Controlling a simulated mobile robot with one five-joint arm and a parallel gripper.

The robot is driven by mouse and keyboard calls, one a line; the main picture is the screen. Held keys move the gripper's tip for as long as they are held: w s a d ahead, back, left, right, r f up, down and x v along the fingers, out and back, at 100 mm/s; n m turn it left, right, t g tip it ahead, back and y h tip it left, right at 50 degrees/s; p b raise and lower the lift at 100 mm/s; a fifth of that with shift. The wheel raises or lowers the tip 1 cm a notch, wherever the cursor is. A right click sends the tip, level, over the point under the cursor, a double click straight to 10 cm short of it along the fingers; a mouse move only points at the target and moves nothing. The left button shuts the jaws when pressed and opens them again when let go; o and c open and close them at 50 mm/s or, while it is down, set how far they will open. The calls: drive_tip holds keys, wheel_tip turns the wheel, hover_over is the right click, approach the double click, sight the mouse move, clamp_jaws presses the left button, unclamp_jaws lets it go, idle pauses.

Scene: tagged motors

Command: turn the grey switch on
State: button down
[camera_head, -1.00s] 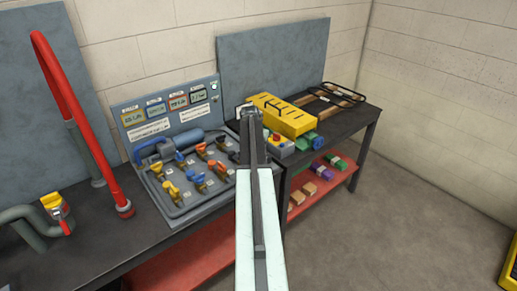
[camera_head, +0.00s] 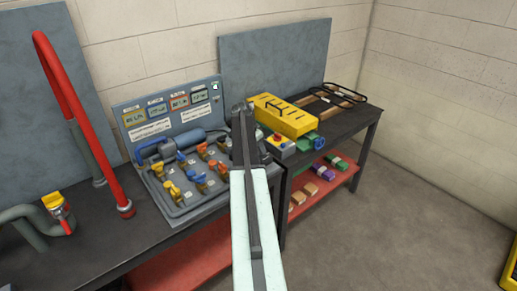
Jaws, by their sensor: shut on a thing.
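My gripper (camera_head: 240,107) is at the right edge of the grey control panel (camera_head: 130,113), seen from behind along my pale arm. Its jaws are shut on a small grey thing at the tip, mostly hidden by the jaws. I cannot tell whether this is the grey switch. No grey switch shows clearly elsewhere. The panel's upright back carries several small displays (camera_head: 157,107) and a small green-lit part (camera_head: 215,87) at its top right. Its sloping front carries several blue, orange and yellow levers (camera_head: 196,179).
A red pipe (camera_head: 88,140) rises at the left. A red lower shelf (camera_head: 190,258) runs under the dark bench.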

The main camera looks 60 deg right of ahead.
drive_tip(key=shift+w, duration=0.15)
drive_tip(key=c, duration=1)
unclamp_jaws()
drive_tip(key=shift+r, duration=0.25)
drive_tip(key=p+v, duration=0.7)
drive_tip(key=shift+a+r, duration=0.1)
drive_tip(key=shift+a, duration=0.1)
drive_tip(key=shift+w, duration=0.1)
